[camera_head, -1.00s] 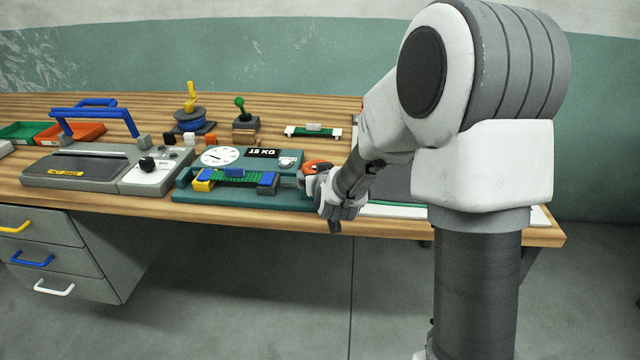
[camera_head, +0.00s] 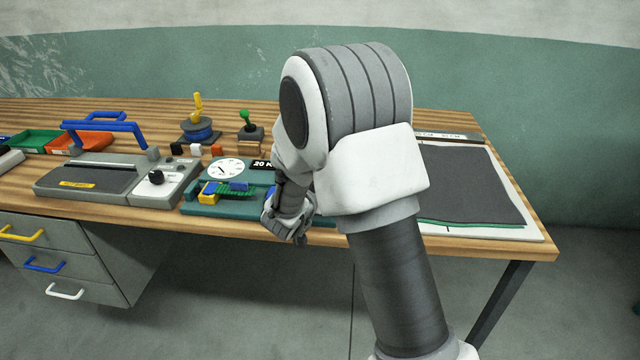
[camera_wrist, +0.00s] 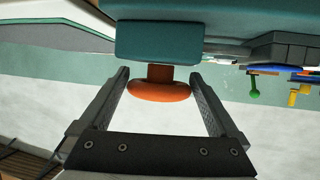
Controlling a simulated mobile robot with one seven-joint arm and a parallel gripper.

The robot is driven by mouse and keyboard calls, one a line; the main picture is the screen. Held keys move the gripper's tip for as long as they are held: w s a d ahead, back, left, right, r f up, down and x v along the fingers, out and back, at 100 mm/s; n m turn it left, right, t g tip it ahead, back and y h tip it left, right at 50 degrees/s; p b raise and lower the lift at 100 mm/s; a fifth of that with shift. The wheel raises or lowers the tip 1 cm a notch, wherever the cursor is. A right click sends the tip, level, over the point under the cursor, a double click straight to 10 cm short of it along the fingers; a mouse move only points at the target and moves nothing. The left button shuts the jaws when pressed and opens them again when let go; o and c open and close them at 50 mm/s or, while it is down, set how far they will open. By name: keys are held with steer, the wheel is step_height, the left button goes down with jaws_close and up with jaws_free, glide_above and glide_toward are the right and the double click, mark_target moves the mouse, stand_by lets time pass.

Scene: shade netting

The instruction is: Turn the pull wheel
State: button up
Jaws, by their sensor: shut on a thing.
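The teal pull tester (camera_head: 232,210) stands at the bench's front edge in the head view. It has a white round dial (camera_head: 223,168), a black display reading 20, its unit partly hidden, and a green strip (camera_head: 237,188) between a yellow clamp (camera_head: 208,193) and a blue block. The orange pull wheel (camera_wrist: 159,91) shows in the wrist view on a short stem from a teal block (camera_wrist: 160,42). My gripper (camera_wrist: 160,76) has a finger on each side of the wheel and is shut on it. My arm hides the wheel in the head view.
Left of the tester is a grey machine (camera_head: 110,180) with a blue handle (camera_head: 105,127). A dark netting sheet (camera_head: 465,185) lies on a white board at right.

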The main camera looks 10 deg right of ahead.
stand_by(0.3)
steer(key=o, duration=0.9)
steer(key=shift+a, duration=0.1)
steer(key=p+v, duration=0.3)
steer(key=v, duration=1.4)
steer(key=shift+s+a, duration=0.1)
steer(key=shift+a, duration=0.05)
